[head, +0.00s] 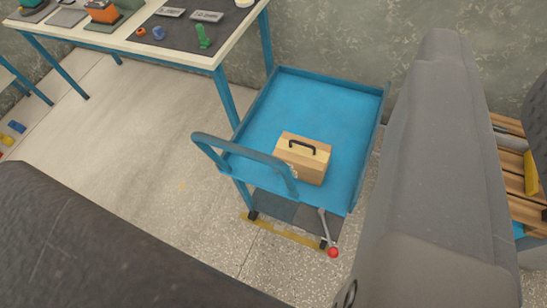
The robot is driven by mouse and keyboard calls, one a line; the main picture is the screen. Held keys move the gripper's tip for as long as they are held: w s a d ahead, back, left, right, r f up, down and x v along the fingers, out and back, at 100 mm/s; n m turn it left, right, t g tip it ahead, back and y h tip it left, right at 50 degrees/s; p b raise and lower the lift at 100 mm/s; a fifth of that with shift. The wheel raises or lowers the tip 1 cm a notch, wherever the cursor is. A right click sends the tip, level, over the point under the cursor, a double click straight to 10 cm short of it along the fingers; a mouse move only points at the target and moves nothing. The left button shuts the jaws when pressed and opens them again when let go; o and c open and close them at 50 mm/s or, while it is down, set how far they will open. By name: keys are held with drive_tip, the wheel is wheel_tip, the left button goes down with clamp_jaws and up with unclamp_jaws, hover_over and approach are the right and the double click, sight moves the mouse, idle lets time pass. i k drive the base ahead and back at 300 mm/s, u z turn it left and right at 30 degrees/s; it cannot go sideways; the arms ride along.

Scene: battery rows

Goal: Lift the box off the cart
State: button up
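The box (304,158) is a small tan and light-wood case with a dark handle on its top. It sits upright on the blue tray of the cart (345,105), near the tray's front edge. The cart has a blue push handle (247,152) at its front left, beside the box. My gripper (230,102) shows as large grey fingers, one at the lower left and one at the right. They are spread wide with nothing between them up close. The box shows in the gap, farther off and apart from both fingers.
A workbench (215,58) with small parts and tools stands behind left of the cart. A lever with a red knob (333,252) is low at the cart's front. A wooden pallet-like stack (512,180) is at the right. Open floor (130,140) lies left.

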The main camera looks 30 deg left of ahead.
sight(309, 160)
drive_tip(key=u, duration=2.8)
drive_tip(key=k, duration=1.15)
drive_tip(key=z, duration=2.2)
drive_tip(key=i, duration=1)
drive_tip(key=u, duration=0.05)
